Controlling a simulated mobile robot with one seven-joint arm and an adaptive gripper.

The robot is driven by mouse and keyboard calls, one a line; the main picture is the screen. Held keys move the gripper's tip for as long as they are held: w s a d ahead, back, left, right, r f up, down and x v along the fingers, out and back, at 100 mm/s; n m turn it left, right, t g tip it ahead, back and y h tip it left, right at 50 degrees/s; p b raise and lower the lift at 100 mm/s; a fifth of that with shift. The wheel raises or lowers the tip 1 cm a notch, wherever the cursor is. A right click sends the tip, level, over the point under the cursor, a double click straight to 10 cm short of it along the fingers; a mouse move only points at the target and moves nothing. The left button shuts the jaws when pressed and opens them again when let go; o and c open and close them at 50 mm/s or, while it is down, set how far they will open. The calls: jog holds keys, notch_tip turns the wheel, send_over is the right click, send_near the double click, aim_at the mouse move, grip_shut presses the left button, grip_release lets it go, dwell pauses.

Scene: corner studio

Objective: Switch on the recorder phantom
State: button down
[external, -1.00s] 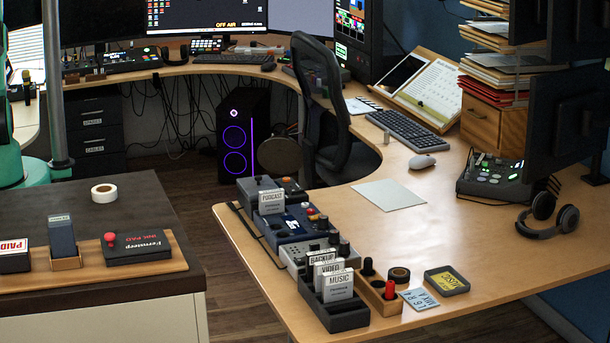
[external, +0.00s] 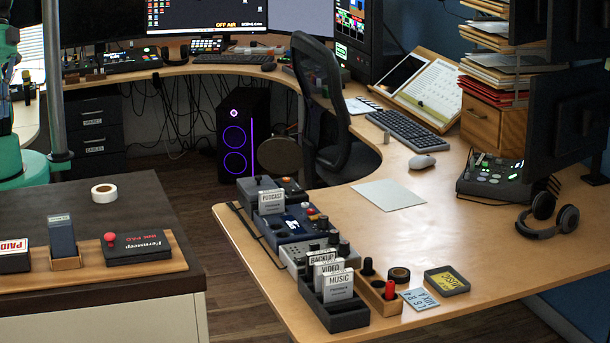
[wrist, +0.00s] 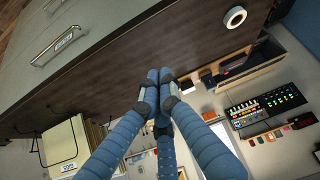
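I cannot tell for sure which device is the recorder, and no phantom switch can be read. On the near desk wing in the external view stand a grey knobbed box (external: 294,259), a blue box with small coloured buttons (external: 272,231) and a dark box (external: 247,189) at the back. A console with green lights (external: 477,188) sits near the right monitor. My gripper (wrist: 164,76) shows only in the wrist view. Its blue fingers converge with the tips together, and nothing is seen between them. It is over the dark-topped cabinet, away from those devices.
The dark-topped cabinet (external: 120,205) holds a tape roll (external: 104,194) and a wooden stamp tray (external: 178,264). A chair (external: 335,110) stands in the desk's curve. Card holders (external: 335,318) and headphones (external: 548,222) are on the desk. A lit button panel (wrist: 265,103) shows in the wrist view.

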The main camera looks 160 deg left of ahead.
jog(key=w+a+f+n+t+y+p, duration=0.1)
jog(key=w+a+n, duration=0.1)
jog(key=w+a, duration=0.55)
jog(key=w+a+f+n+y+p, duration=0.15)
jog(key=w+a, duration=0.25)
jog(key=a, duration=0.7)
jog(key=a+f+n+g+y+p, duration=0.1)
jog(key=a+f+n+y, duration=0.15)
jog(key=a, duration=0.75)
jog(key=a+f+n+y+p, duration=0.15)
jog(key=a+f, duration=0.25)
jog(key=a, duration=0.6)
jog(key=s+a+f+n+g+y, duration=0.1)
jog(key=s+a+f, duration=0.25)
jog(key=a, duration=0.35)
jog(key=s+a+f+n+g+p, duration=0.1)
jog(key=s+a+f+n, duration=0.1)
jog(key=a+f, duration=0.3)
jog(key=s+a+f+n+g+y, duration=0.1)
jog(key=s+a+f, duration=0.15)
jog(key=a, duration=0.55)
jog(key=s+a+f+n+g+p, duration=0.1)
jog(key=s+a+f+g, duration=0.1)
jog(key=s+a+f, duration=0.3)
jog(key=s+a+f+n+g+y+p, duration=0.1)
jog(key=s+a+f, duration=0.4)
jog(key=s, duration=0.6)
jog(key=shift+s+a+f+n+g, duration=0.2)
jog(key=shift+a+n+g, duration=0.3)
jog(key=shift+a+n, duration=0.35)
